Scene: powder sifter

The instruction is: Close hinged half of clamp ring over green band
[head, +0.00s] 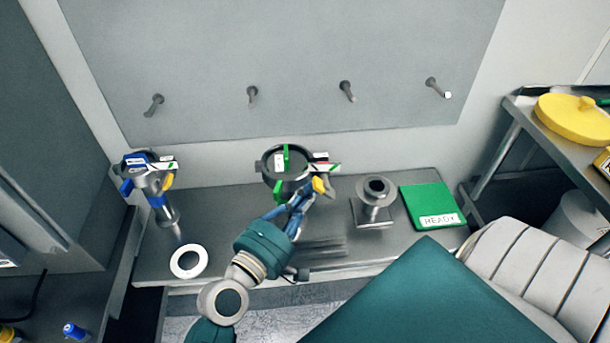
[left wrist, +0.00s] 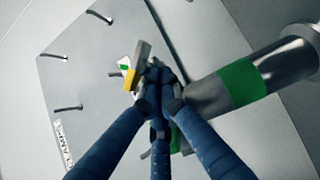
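The clamp ring (head: 325,167) sits at the middle pipe, against the back of the bench, with white, green and yellow marks on its right side. The dark round pipe mouth (head: 272,155) shows green strips. In the left wrist view the metal pipe with its green band (left wrist: 242,83) comes in from the right. A grey clamp piece with a yellow tab (left wrist: 130,78) stands beside my fingertips. My left gripper (head: 311,188) has its blue fingers drawn together close to the yellow tab; in the left wrist view (left wrist: 160,78) no clear gap shows between the tips. My fingers hide part of the clamp.
A similar clamp on a pipe (head: 150,168) stands at the left, with a white ring (head: 188,261) near it. A flanged metal piece (head: 374,202) and a green READY pad (head: 428,203) lie to the right. Pegs stick out of the back panel (head: 300,60).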

